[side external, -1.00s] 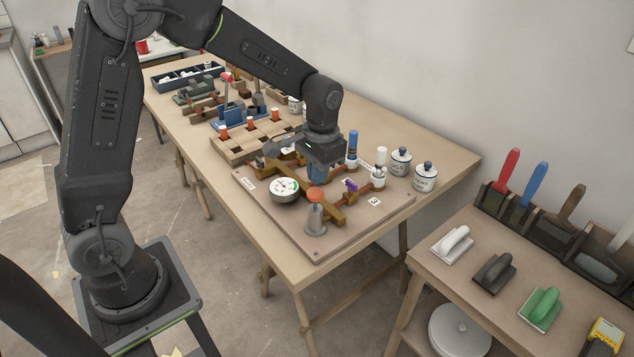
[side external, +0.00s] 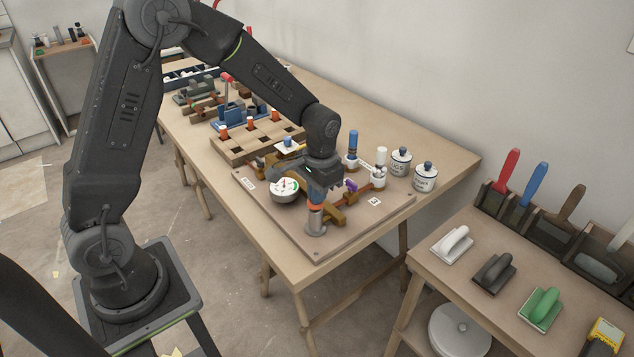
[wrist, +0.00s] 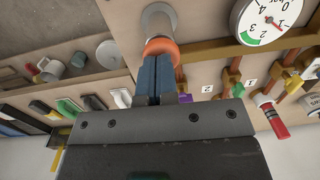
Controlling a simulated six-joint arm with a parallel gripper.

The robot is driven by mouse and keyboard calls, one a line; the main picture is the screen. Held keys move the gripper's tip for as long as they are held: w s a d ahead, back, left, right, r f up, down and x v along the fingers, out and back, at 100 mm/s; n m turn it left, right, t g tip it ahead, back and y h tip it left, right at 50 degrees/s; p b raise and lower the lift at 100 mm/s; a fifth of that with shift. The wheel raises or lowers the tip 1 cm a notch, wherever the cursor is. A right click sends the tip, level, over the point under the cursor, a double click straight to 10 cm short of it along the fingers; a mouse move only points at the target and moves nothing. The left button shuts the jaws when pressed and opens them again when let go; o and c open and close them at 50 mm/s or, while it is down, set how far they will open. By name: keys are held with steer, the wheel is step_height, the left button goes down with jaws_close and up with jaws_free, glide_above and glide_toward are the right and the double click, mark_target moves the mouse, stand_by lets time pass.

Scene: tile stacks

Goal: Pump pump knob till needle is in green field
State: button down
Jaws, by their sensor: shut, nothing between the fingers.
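The pump is a grey upright cylinder (side external: 316,222) with an orange knob (wrist: 160,46) on top, on the wooden board. My gripper (side external: 317,198) is directly above the knob; its shut blue fingers (wrist: 158,62) are empty. In the wrist view the tips overlap the knob's edge; I cannot tell whether they touch it. The round white pressure gauge (side external: 285,188) is left of the pump. In the wrist view the gauge (wrist: 262,15) is cut off at the top. Its red needle appears to point near 1, away from the green field (wrist: 250,37).
Pipes and valves with numbered labels (side external: 374,202) run over the board (side external: 275,222). A blue-topped bottle (side external: 352,150) and white lidded jars (side external: 425,177) stand behind. A wooden block with orange pegs (side external: 240,148) is at the far left of the board.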

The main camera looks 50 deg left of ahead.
steer(key=shift+s+f, duration=0.1)
steer(key=shift+f, duration=0.15)
step_height(320, 180, up, 14)
steer(key=shift+w+d+r, duration=0.25)
steer(key=shift+w+d, duration=0.05)
steer(key=shift+w, duration=0.1)
stand_by(0.7)
steer(key=r, duration=0.2)
steer(key=shift+s+d+r, duration=0.1)
steer(key=shift+s+r, duration=0.25)
steer(key=shift+r, duration=0.05)
steer(key=f, duration=1.4)
steer(key=shift+s+a, duration=0.1)
steer(key=shift+a, duration=0.3)
steer(key=shift+f, duration=0.15)
